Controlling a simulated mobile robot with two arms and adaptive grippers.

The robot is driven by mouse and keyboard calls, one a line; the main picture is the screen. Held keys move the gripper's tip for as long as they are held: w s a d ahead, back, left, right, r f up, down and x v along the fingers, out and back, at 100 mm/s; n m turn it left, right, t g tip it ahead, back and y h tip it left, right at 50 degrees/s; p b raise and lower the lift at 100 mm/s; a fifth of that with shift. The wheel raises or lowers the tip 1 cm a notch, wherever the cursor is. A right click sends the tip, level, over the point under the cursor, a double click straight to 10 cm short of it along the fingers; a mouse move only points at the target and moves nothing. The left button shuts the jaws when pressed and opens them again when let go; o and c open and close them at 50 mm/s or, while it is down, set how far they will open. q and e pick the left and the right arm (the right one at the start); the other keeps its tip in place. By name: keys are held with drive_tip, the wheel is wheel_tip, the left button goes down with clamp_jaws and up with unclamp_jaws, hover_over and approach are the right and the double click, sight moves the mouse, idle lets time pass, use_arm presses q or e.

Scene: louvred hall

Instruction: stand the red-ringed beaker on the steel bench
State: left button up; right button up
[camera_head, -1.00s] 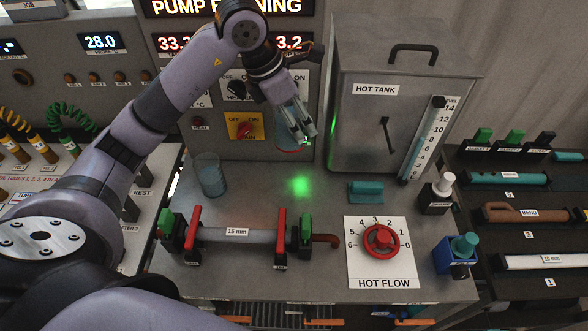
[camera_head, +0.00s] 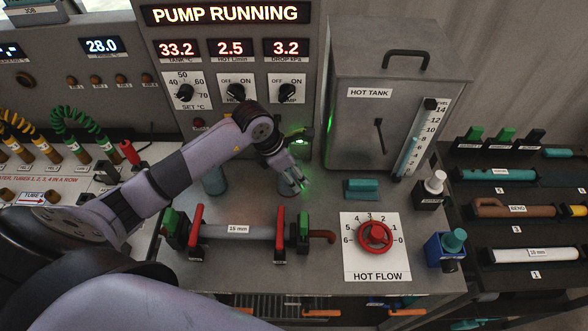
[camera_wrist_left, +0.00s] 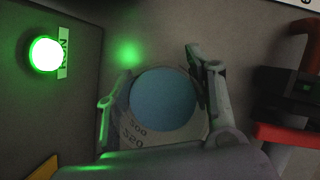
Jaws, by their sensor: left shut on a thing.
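My left gripper (camera_head: 290,184) is shut on a small clear beaker (camera_head: 283,173), low over the grey steel bench (camera_head: 322,212), in front of the control panel. In the left wrist view the beaker (camera_wrist_left: 163,100) sits between both fingers, with a round bluish inside and printed numbers on its wall. I cannot make out a red ring on it now. Whether its base touches the bench is not clear. My right gripper is not in view.
A second bluish beaker (camera_head: 214,181) stands behind my left arm, partly hidden. The pipe in red and green clamps (camera_head: 238,231) lies in front of my gripper. The hot tank (camera_head: 375,110), teal block (camera_head: 361,189) and red flow valve (camera_head: 375,235) are to the right.

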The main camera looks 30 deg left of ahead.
use_arm(q)
drive_tip(key=shift+f, duration=0.2)
drive_tip(key=o, duration=1.5)
drive_tip(key=shift+r, duration=0.1)
drive_tip(key=shift+r, duration=0.2)
drive_tip(key=shift+s+a+r, duration=0.1)
drive_tip(key=shift+a+r, duration=0.05)
drive_tip(key=shift+r, duration=0.15)
drive_tip(key=shift+b+v, duration=1.3)
drive_tip(key=shift+v, duration=4.25)
